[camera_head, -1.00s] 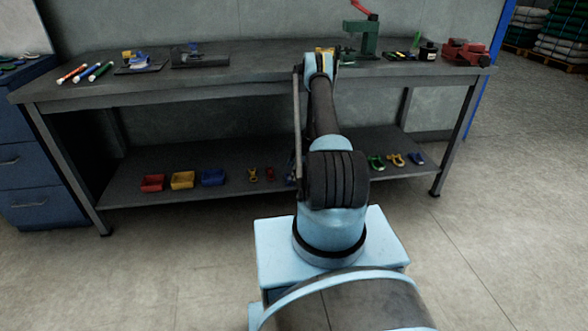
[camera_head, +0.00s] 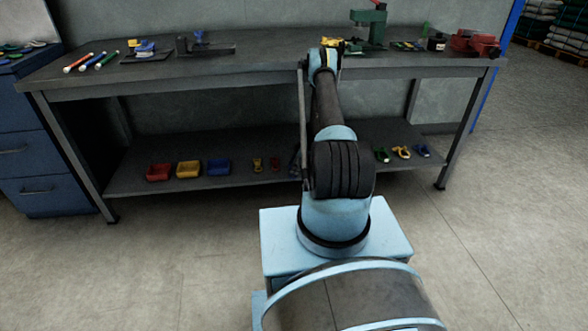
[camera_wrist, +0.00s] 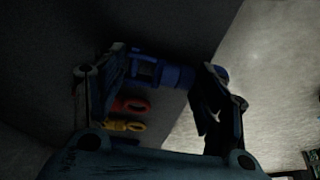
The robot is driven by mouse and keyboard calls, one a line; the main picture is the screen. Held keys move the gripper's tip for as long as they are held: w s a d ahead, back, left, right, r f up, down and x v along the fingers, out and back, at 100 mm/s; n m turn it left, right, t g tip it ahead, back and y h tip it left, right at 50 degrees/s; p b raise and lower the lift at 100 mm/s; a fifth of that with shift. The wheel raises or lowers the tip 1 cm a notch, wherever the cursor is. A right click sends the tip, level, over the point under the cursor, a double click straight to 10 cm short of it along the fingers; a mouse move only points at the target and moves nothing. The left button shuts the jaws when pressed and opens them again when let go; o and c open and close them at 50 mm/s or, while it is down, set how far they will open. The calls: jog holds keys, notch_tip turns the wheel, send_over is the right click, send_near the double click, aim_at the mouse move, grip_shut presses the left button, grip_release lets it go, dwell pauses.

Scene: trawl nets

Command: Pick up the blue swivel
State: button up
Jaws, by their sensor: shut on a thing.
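The blue swivel (camera_wrist: 170,73) is between the two fingers of my gripper (camera_wrist: 163,78) in the wrist view, lying across the gap. My gripper is shut on it. Whether it is clear of the shelf below cannot be told. A red swivel (camera_wrist: 131,105) and a yellow swivel (camera_wrist: 124,126) lie on the lower shelf (camera_wrist: 55,60) near the left finger. In the head view, the yellow swivel (camera_head: 257,165) and red swivel (camera_head: 274,164) lie left of my arm. My arm hides the gripper and blue swivel there.
The bench top (camera_head: 250,67) overhangs the shelf. Red (camera_head: 159,172), yellow (camera_head: 189,170) and blue (camera_head: 218,168) bins stand on the shelf to the left. Green (camera_head: 382,155), yellow (camera_head: 401,152) and blue (camera_head: 422,150) shackles lie right. The floor in front is clear.

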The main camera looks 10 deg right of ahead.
jog(key=shift+s, duration=0.15)
jog(key=shift+s+d, duration=0.3)
jog(key=shift+s, duration=0.5)
jog(key=shift+s+d, duration=0.2)
jog(key=shift+d, duration=0.15)
jog(key=o, duration=1.5)
jog(key=shift+a+f, duration=0.1)
jog(key=shift+f, duration=0.05)
jog(key=shift+r, duration=0.2)
jog(key=v, duration=1.1)
jog(key=shift+r, duration=0.35)
